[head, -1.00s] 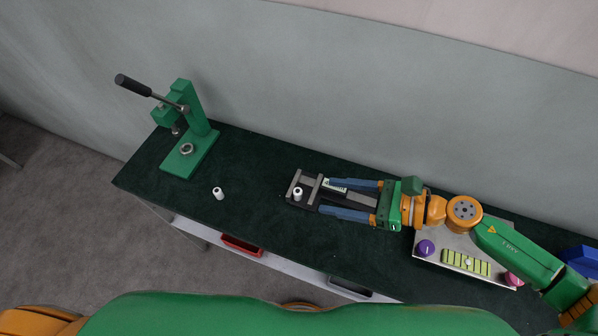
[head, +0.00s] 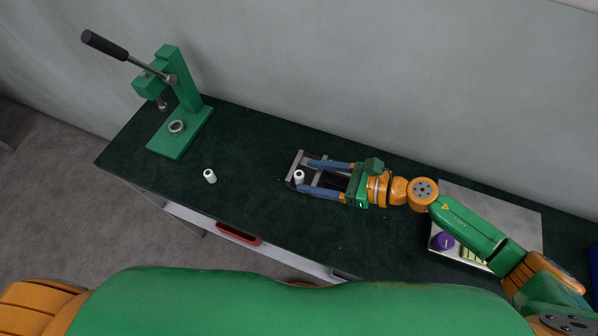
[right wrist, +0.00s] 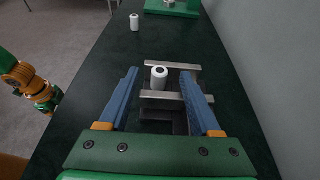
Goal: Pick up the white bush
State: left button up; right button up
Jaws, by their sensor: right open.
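One white bush (head: 299,177), a short cylinder with a dark hole in its top, stands upright in a grey metal fixture (head: 291,164). My right gripper (head: 302,175) is open, its blue fingers reaching along both sides of this bush. In the right wrist view the same bush (right wrist: 159,78) stands between the fingertips (right wrist: 160,74), with gaps on both sides. A second white bush (head: 210,176) stands alone on the dark green bench to the left; it also shows in the right wrist view (right wrist: 135,22).
A green lever press (head: 180,110) stands at the bench's left end. A metal panel (head: 500,210) with a purple knob (head: 442,240) lies under my right arm. A red bin (head: 238,233) sits below the front edge. The bench between press and fixture is mostly clear.

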jog(key=shift+x, duration=0.85)
grip_shut()
